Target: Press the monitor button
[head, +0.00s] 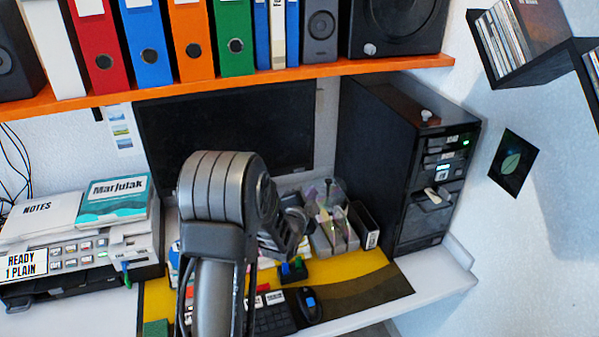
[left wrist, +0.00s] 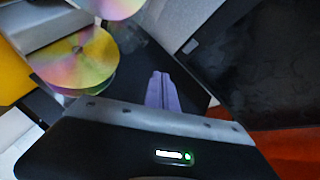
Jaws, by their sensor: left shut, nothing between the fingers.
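The monitor (head: 235,125) is a wide black screen against the back wall, under the orange shelf. My left arm covers part of its lower edge. I cannot make out the monitor button. In the left wrist view a large dark panel, likely the monitor (left wrist: 265,60), fills the upper right. My left gripper (head: 290,228) is in front of the monitor's lower right part; its tips are hard to see in the head view. Its fingers (left wrist: 163,92) are shut and empty in the left wrist view. I cannot tell whether they touch anything. My right gripper is not in view.
The orange shelf (head: 300,73) with binders runs above. A black computer tower (head: 380,150) stands at right, beside a clear organizer (head: 335,235). Shiny discs (left wrist: 78,60) show in the left wrist view. A keyboard (head: 272,318) and mouse (head: 309,303) lie in front; a printer (head: 80,262) is left.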

